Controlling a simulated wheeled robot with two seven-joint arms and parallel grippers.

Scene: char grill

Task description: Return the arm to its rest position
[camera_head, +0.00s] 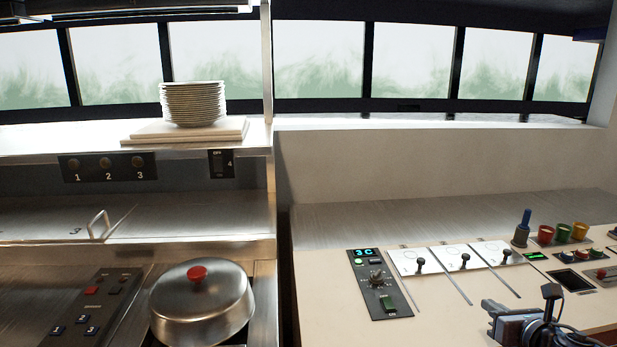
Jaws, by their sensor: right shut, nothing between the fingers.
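My right gripper (522,318) shows at the bottom right corner, low over the front of the beige control panel (330,300). It is shut and empty, and only part of it and its wrist are inside the picture. Whether it touches the panel cannot be told. My left gripper and left arm are not in view.
A lidded steel pan (203,305) with a red knob sits at the lower left. Plates (193,103) are stacked on a board on the shelf. Small black levers (465,261), a digital control box (379,284) and coloured cups (563,232) stand near my right gripper.

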